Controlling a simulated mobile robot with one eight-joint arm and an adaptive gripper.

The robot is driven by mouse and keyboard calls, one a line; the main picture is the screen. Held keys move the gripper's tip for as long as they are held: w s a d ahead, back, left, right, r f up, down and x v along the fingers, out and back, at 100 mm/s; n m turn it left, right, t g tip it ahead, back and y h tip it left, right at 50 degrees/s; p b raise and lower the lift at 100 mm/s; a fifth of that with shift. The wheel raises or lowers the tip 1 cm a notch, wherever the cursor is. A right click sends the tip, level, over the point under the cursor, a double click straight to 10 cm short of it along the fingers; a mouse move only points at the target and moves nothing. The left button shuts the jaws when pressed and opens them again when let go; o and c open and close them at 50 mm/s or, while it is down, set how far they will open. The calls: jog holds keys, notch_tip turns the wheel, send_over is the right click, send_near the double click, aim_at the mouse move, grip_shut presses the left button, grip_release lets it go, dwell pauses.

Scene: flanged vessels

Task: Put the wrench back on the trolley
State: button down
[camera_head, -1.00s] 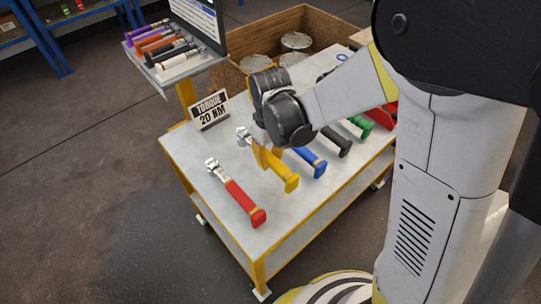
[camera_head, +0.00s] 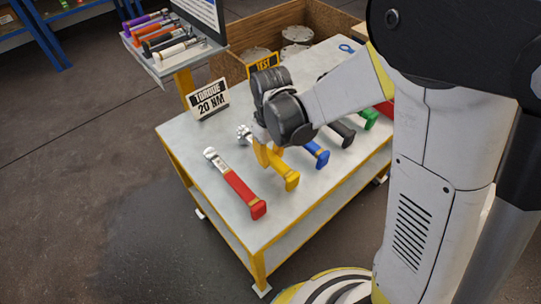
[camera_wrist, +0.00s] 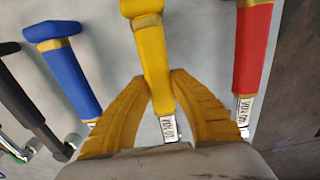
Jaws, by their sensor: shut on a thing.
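A yellow-handled wrench (camera_head: 286,172) lies on or just above the trolley's grey top (camera_head: 206,202), between the red and blue wrenches. My gripper (camera_head: 264,152) is over it, pointing down. In the wrist view my gripper (camera_wrist: 172,92) has its two yellow fingers on either side of the yellow wrench (camera_wrist: 151,48), shut on its handle near the metal shaft. The wrench's head shows just left of the gripper in the head view. Any gap between the wrench and the trolley top cannot be made out.
A red wrench (camera_head: 240,190) lies left of the yellow one. Blue (camera_head: 318,155), black (camera_head: 342,133) and green (camera_head: 369,118) wrenches lie to the right. A "TORQUE 20 NM" sign (camera_head: 209,99) stands at the back left. A raised shelf (camera_head: 172,58) holds several more tools.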

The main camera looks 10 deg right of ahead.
jog(key=shift+f+b, duration=0.3)
jog(key=shift+f, duration=0.1)
jog(key=c, duration=0.6)
grip_release()
jog(key=shift+c, duration=0.2)
jog(key=shift+r, duration=0.2)
jog(key=shift+r+p, duration=2.7)
jog(key=shift+r, duration=0.75)
jog(key=s+d+r+m+t, duration=0.3)
jog(key=s+d+r, duration=0.2)
jog(key=r, duration=0.3)
jog(key=s+d+r+m+t, duration=0.3)
jog(key=s+d+r+t, duration=0.1)
jog(key=d+r, duration=0.3)
jog(key=shift+s+d+r+m, duration=0.4)
jog(key=shift+s+d, duration=0.3)
jog(key=shift+s, duration=0.15)
